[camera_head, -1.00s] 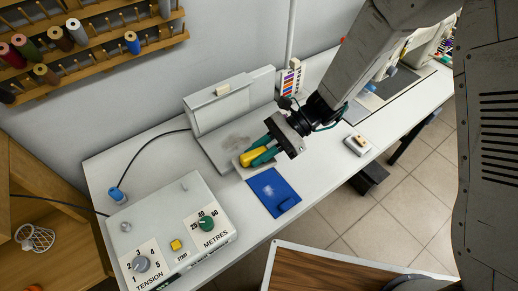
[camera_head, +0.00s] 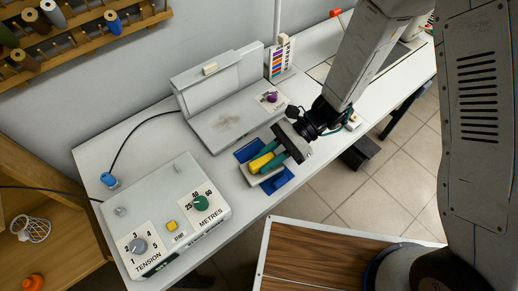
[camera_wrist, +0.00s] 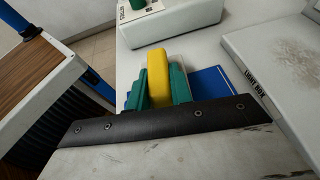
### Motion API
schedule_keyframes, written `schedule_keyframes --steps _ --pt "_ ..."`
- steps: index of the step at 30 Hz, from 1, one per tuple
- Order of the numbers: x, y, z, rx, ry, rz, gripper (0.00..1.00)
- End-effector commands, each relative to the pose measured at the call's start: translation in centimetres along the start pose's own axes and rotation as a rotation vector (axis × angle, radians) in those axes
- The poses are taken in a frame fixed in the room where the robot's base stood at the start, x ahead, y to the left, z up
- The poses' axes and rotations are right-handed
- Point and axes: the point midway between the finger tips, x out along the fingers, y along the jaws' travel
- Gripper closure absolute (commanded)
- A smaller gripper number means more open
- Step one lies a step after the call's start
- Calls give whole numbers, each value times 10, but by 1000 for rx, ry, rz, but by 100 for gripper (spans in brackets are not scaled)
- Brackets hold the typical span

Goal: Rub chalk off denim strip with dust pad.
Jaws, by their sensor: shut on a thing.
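My gripper (camera_head: 265,162) has green fingers shut on the yellow grip of the dust pad (camera_head: 261,163). The pad's pale base shows below the grip. In the wrist view the pad (camera_wrist: 158,66) stands between the green fingers (camera_wrist: 159,84). A flat blue piece (camera_head: 246,151), which looks like the denim strip, lies on the white bench under the pad and gripper. Its middle is hidden. The strip also shows in the wrist view (camera_wrist: 213,84). I cannot tell whether the pad touches it, and no chalk is visible.
A light box (camera_head: 232,124) with a grey smudge on top lies behind the pad. A control box (camera_head: 165,215) with tension and metres dials stands left. A purple knob (camera_head: 271,97) is to the back right. A wood-topped surface (camera_head: 320,255) is at the front.

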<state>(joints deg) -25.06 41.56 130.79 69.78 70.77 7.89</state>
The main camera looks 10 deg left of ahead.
Motion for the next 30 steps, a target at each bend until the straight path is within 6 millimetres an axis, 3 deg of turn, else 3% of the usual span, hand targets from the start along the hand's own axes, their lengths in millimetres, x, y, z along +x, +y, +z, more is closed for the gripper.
schedule_keyframes --steps 6,15,30 --pt "3 -30 1 -6 2 0 100" --pt "6 -58 3 -5 1 0 100" --pt "7 -66 3 -3 1 0 100"
